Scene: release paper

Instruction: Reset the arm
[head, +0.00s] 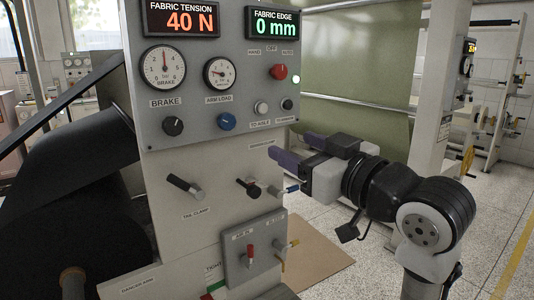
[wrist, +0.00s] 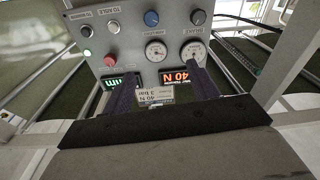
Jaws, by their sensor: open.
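My arm (head: 390,195) reaches in from the lower right in the head view. My gripper (head: 292,151) is open, with its two purple fingers apart and pointing left toward the control panel (head: 207,100). No object shows between the fingers. In the wrist view the fingers of my gripper (wrist: 158,74) stand apart in front of the panel (wrist: 135,40), which appears upside down. The fingers appear clear of the panel's knobs, but the exact gap cannot be told.
The panel carries gauges (head: 163,67), a red knob (head: 278,72), a blue knob (head: 226,122) and displays (head: 181,19). Levers (head: 185,187) stick out below, near my gripper. A black roll (head: 75,220) is at left.

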